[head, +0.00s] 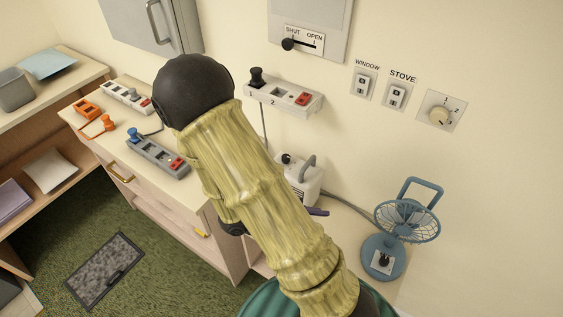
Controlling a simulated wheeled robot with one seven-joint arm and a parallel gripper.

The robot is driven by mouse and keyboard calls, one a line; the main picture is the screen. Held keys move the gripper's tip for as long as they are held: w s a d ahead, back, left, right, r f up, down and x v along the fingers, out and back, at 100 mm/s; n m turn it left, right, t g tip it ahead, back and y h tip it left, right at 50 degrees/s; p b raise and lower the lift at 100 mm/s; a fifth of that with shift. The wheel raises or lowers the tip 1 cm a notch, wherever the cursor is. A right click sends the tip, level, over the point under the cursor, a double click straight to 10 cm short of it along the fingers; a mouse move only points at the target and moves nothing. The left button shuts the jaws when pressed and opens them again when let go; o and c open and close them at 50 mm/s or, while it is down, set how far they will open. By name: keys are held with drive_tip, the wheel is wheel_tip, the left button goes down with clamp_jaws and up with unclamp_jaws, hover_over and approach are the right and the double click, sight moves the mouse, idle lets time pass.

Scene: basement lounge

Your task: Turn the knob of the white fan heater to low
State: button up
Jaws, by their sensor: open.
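The white fan heater (305,188) stands against the wall right of the cabinet, with a grey handle on top. Its left and lower parts are hidden behind my arm. A small dark knob (286,158) shows on its upper left, right beside my arm's outline; its setting is too small to read. My arm crosses the middle of the view, and its black joint is above the cabinet top. My gripper cannot be made out; the far part of the arm is hidden behind the nearer part.
A blue desk fan (384,258) stands right of the heater. A purple item (317,212) pokes out beside my arm. Switch strips and orange items lie on the cabinet top (85,124). A switch strip (284,98), wall switches and a dial (440,112) are on the wall.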

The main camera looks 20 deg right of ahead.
drive_tip(key=w+a+r+m+t+y, duration=0.6)
drive_tip(key=w+a+r+m+y, duration=0.1)
drive_tip(key=m+y, duration=0.4)
drive_tip(key=shift+w+a+r+m+y, duration=0.2)
drive_tip(key=shift+a+r+m+y, duration=0.15)
drive_tip(key=shift+a+y, duration=0.5)
